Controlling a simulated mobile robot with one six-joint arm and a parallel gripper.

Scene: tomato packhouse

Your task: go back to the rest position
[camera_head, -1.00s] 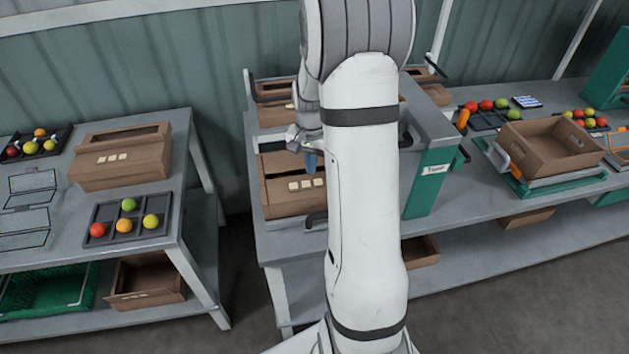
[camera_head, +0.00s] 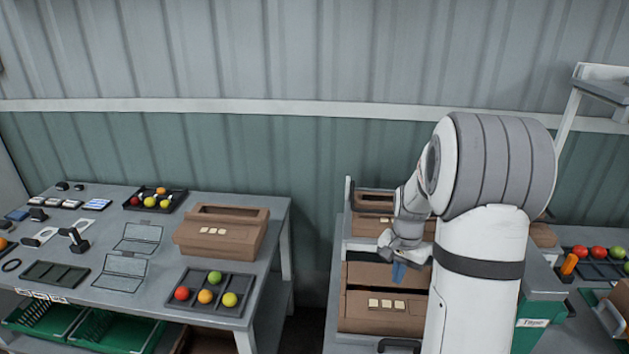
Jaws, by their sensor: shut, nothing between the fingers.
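My gripper (camera_head: 399,272) shows at the right of the middle, at the end of my white and grey arm. It points down, and its bluish fingertips are shut and empty. It is in front of the stacked cardboard boxes on the right-hand bench, above the lower box with pale labels (camera_head: 387,316). I cannot tell the gap between the fingertips and that box. My arm hides part of the right-hand bench.
Green crates (camera_head: 110,333) sit below the table.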

